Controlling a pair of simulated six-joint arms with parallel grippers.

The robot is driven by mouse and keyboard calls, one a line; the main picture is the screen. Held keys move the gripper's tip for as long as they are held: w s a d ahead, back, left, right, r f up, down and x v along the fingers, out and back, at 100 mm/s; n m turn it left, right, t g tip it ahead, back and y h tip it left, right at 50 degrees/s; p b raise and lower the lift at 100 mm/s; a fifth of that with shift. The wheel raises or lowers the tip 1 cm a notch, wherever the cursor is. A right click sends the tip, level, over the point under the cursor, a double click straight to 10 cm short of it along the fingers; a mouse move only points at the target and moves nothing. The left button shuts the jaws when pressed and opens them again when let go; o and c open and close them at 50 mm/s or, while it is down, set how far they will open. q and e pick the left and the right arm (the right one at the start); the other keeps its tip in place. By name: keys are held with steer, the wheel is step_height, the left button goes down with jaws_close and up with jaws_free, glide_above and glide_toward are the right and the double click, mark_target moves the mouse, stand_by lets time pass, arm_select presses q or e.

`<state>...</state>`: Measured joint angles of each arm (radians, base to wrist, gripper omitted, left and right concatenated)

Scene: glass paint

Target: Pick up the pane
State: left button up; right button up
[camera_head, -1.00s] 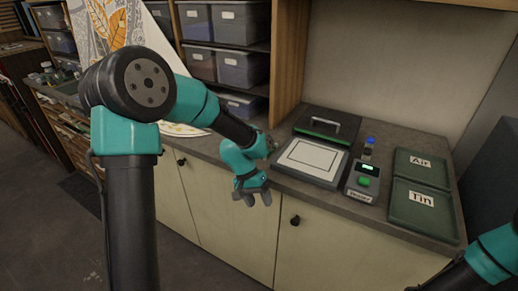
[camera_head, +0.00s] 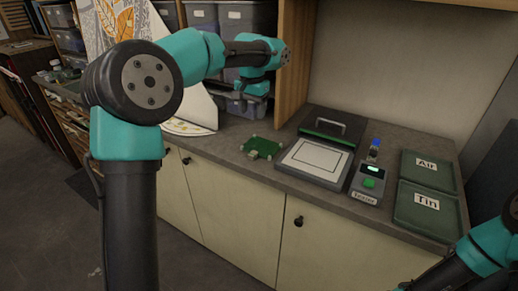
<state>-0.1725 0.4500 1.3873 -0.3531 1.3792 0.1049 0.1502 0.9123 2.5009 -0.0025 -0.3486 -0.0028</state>
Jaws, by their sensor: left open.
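I cannot make out a clear pane for certain. A pale square with a thin dark outline (camera_head: 315,157) lies flat on the counter device with the open lid; I cannot tell whether it is the pane. A small green fixture (camera_head: 262,147) with raised corner posts sits on the counter to its left; whether it holds glass is too small to tell. My left gripper (camera_head: 222,90) is open, pointing left, in front of the shelf bins and well above the counter, apart from both. My right arm shows at the lower right, but its gripper is out of view.
A tester box (camera_head: 366,184) with a green button stands right of the device. Two green trays, marked Air (camera_head: 428,172) and Tin (camera_head: 427,211), lie at the right. A patterned white board (camera_head: 120,22) leans at the left. Grey bins (camera_head: 247,18) fill the shelves.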

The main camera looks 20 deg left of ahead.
arm_select(q)
steer(key=shift+f, duration=0.1)
glide_above(251, 155)
steer(key=f, duration=1.2)
steer(key=shift+w+d, duration=0.15)
steer(key=shift+d, duration=0.15)
steer(key=shift+f, duration=0.1)
steer(key=shift+a+f, duration=0.15)
steer(key=shift+f, duration=1.15)
steer(key=shift+a+f, duration=0.15)
steer(key=shift+f, duration=1.1)
steer(key=shift+c, duration=0.2)
steer(key=c, duration=1)
steer(key=shift+r, duration=0.2)
jaws_close()
